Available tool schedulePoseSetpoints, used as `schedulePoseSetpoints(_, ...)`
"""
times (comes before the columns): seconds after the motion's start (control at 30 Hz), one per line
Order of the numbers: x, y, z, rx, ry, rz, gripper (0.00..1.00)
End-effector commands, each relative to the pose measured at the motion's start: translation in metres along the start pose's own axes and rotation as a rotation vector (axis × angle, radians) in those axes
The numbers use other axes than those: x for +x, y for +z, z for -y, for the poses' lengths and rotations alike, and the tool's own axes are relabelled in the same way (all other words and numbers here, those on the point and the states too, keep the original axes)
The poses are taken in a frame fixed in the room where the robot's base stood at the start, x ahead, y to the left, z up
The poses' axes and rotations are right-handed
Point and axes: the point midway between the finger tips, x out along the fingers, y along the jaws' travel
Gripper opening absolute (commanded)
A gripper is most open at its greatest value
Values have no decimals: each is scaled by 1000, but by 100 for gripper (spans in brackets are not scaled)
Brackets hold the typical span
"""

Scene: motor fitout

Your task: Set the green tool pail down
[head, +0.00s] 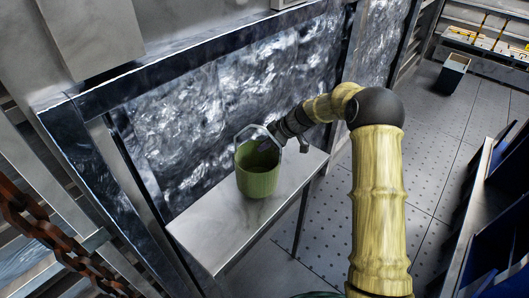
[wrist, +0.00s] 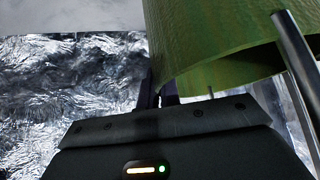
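The green tool pail (head: 257,181) is upright over the metal side table in the head view, with its grey handle standing up above the rim. Whether its base touches the tabletop I cannot tell. My gripper (head: 267,146) reaches in from the upper right to the pail's rim. In the wrist view the pail (wrist: 215,35) fills the top right, and its handle bar (wrist: 296,62) crosses on the right. The dark fingers of my gripper (wrist: 158,92) are close together at the rim and appear shut on the pail wall. The fingertips are partly hidden.
The narrow metal table (head: 222,238) has bare room in front of the pail and a little behind it. A foil-covered wall panel (head: 210,110) stands close along its back. Rusty chains (head: 50,235) hang at left. A bin (head: 453,72) stands on the far floor.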

Motion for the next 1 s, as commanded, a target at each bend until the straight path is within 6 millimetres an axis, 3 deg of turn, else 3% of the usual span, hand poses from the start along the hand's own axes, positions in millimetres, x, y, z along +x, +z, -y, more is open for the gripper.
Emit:
schedulePoseSetpoints(0.3,24,20,-1,2,-2,-1,0)
schedulePoseSetpoints(0.57,28,23,-1,1,-1,0,0)
schedulePoseSetpoints(0.6,28,25,-1,1,-1,2,12)
schedulePoseSetpoints(0.7,29,24,0,0,-2,2,28)
schedulePoseSetpoints(1.0,28,24,-1,-1,-1,1,28)
